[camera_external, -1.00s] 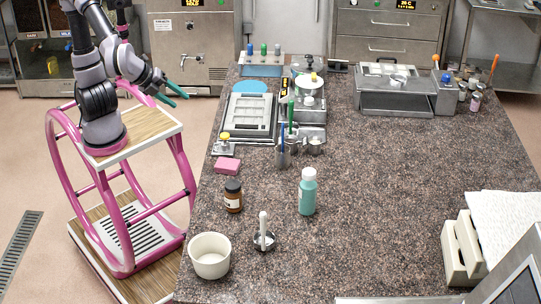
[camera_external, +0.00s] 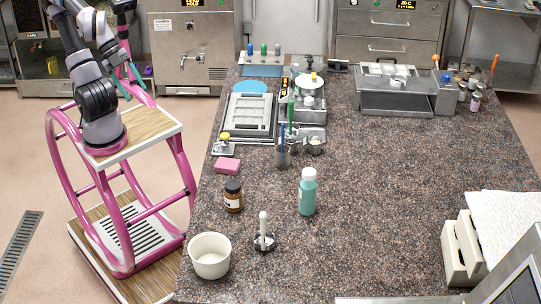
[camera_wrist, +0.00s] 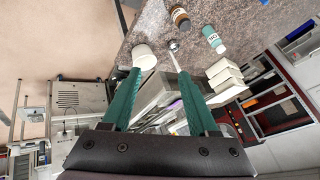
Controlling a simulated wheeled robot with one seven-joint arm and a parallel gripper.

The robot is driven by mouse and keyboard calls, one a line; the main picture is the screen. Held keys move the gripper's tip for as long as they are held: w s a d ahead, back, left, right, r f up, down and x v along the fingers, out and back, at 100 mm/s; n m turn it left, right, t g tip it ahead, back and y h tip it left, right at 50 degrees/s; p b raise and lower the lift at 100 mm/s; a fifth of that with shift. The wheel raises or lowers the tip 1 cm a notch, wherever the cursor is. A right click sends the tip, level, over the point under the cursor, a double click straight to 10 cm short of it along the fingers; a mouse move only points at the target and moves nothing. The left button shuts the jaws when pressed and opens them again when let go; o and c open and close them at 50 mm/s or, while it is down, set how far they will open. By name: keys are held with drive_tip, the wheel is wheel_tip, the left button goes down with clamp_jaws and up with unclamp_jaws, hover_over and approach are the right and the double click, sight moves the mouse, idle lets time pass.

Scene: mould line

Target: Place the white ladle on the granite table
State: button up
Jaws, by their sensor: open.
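The white ladle (camera_external: 263,228) is on the granite table (camera_external: 375,185) near its front left, with its pale handle pointing up from a dark, shiny lower end. In the wrist view the ladle (camera_wrist: 180,62) shows just beyond the right fingertip. My gripper (camera_external: 135,82) is open and empty, off the left side of the table, well away from the ladle. In the wrist view the teal fingers of my gripper (camera_wrist: 159,72) are spread with nothing between them.
A white bowl (camera_external: 210,262) stands left of the ladle by the table's edge. A brown jar (camera_external: 233,198), a teal bottle (camera_external: 307,194) and a pink block (camera_external: 227,166) stand behind. Beige holders (camera_external: 462,250) are at the right. The table's middle right is clear.

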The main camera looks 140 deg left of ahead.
sight(264, 227)
drive_tip(key=w+a+f+m+g+y, duration=0.1)
drive_tip(key=w+a+f+m+y, duration=0.3)
drive_tip(key=w, duration=0.3)
drive_tip(key=w+a+f+m+g+y, duration=0.1)
drive_tip(key=w+a+f+m+y, duration=0.2)
drive_tip(key=w+a, duration=0.4)
drive_tip(key=w+a+f+m+g+y, duration=0.2)
drive_tip(key=w+a+m+y, duration=0.25)
drive_tip(key=w, duration=0.35)
drive_tip(key=w+d+f+m+t+h, duration=0.1)
drive_tip(key=w+d+f+m+t, duration=0.2)
drive_tip(key=w+f+m+t, duration=0.25)
drive_tip(key=w+d+f+m+t+h, duration=0.1)
drive_tip(key=w+d+f+m+t, duration=0.2)
drive_tip(key=w+f, duration=0.45)
drive_tip(key=w+d+f+m+t+h, duration=0.1)
drive_tip(key=w+d+f+m+t, duration=0.2)
drive_tip(key=w+f+m, duration=0.4)
drive_tip(key=w+a+n, duration=0.1)
drive_tip(key=w+a, duration=0.5)
drive_tip(key=w, duration=0.1)
drive_tip(key=shift+a+f+n, duration=0.15)
drive_tip(key=shift+a+n, duration=0.25)
clamp_jaws()
